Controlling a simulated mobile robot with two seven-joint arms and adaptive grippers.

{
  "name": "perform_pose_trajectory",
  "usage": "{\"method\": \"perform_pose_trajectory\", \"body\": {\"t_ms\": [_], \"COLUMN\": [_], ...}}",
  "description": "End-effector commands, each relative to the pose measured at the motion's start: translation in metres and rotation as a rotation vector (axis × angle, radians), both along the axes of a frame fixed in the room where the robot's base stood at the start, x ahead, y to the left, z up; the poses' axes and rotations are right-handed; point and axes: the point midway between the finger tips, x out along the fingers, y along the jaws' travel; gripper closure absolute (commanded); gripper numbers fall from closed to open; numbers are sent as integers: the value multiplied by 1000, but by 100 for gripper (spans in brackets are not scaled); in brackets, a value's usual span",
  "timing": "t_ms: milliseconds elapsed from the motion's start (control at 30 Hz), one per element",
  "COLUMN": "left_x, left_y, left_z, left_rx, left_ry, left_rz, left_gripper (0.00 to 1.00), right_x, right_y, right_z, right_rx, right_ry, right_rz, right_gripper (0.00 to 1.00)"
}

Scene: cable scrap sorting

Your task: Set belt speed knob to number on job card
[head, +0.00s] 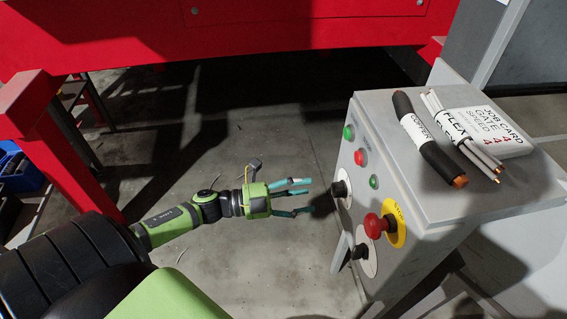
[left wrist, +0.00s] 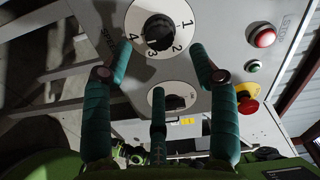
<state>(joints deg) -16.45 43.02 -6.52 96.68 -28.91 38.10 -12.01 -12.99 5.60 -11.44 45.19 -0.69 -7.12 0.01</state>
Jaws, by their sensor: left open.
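A black knob (head: 338,189) sits on a white round dial on the box's front. In the left wrist view this knob (left wrist: 159,31) is ringed by the numbers 1 to 4; partial lettering beside it looks like "SPEED". Its pointer seems to face near 3, but is hard to make out. My left gripper (head: 304,197) is open and empty, just short of the knob. In the left wrist view its fingers (left wrist: 160,56) are spread below the knob, apart from it.
A second black knob (head: 359,251) is nearer on the same panel. A red emergency stop (head: 378,226) on a yellow plate, a red button (head: 361,157) and green buttons (head: 374,181) are close by. A black roll (head: 428,138) and bundled cables (head: 462,137) lie on top.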

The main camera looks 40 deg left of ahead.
Motion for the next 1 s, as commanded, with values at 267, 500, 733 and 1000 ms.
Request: {"method": "perform_pose_trajectory", "body": {"t_ms": [267,500,733,1000], "left_x": [-32,-37,-37,-34], "left_y": [31,37,37,41], "left_z": [-1,0,0,-4], "left_rx": [1,1,1,-12], "left_ry": [1,-2,-2,21], "left_rz": [1,-1,-1,31], "left_gripper": [40,40,40,40], "right_x": [1,1,1,-2], "right_y": [0,0,0,0], "right_z": [0,0,0,3], "right_rx": [1,1,0,0], "right_ry": [-1,-1,0,5], "right_rz": [-1,-1,-1,-1], "right_gripper": [60,60,60,60]}}
